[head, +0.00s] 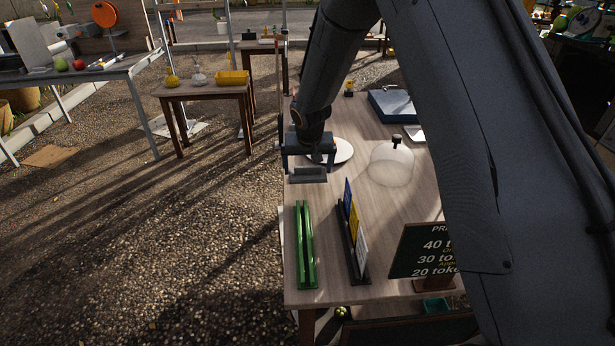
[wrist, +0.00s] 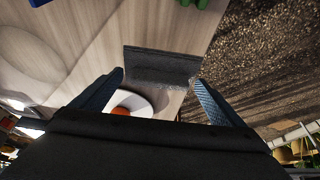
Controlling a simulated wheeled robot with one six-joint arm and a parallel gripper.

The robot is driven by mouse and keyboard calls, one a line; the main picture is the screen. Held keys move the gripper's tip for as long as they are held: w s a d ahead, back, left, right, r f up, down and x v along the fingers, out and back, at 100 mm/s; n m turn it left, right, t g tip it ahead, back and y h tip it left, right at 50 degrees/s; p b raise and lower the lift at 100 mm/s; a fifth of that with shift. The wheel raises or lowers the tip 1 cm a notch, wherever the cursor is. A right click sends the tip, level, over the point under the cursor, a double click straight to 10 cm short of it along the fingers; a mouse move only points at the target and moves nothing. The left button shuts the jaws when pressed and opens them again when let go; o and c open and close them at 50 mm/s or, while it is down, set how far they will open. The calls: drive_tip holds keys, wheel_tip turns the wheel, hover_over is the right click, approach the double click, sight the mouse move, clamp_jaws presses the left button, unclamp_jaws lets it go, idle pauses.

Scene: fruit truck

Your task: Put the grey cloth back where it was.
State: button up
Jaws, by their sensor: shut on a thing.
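The grey cloth (head: 308,174) hangs from my gripper (head: 307,152) above the left edge of the wooden table (head: 325,240). In the wrist view the cloth (wrist: 160,64) is a dark grey, flat strip spanning the space between the two fingers of my gripper (wrist: 160,76). The fingers are shut on it. It appears to be in the air, but the gap below it is hard to judge. My arm hides part of the table's right side.
A white round plate (head: 343,151) is close behind my gripper; an orange thing (wrist: 121,111) shows by it. A clear dome (head: 391,165) stands to the right. A green rack (head: 305,245) and a card holder (head: 354,240) stand in front. A price sign (head: 424,250) is front right.

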sight(308, 175)
drive_tip(key=shift+s+f+p, duration=0.1)
drive_tip(key=shift+f+p, duration=0.25)
drive_tip(key=shift+f, duration=1.85)
drive_tip(key=o, duration=0.6)
drive_tip(key=shift+o, duration=0.2)
drive_tip(key=b+v, duration=0.2)
drive_tip(key=v, duration=1)
drive_tip(key=shift+b, duration=0.4)
drive_tip(key=s+d+g, duration=0.1)
drive_tip(key=s+d, duration=0.3)
drive_tip(key=s, duration=0.5)
drive_tip(key=s+d+g, duration=0.1)
drive_tip(key=s+d, duration=0.4)
drive_tip(key=s, duration=0.5)
drive_tip(key=s+d+r+g, duration=0.1)
drive_tip(key=s+d, duration=0.4)
drive_tip(key=s, duration=0.5)
drive_tip(key=shift+w+d, duration=0.1)
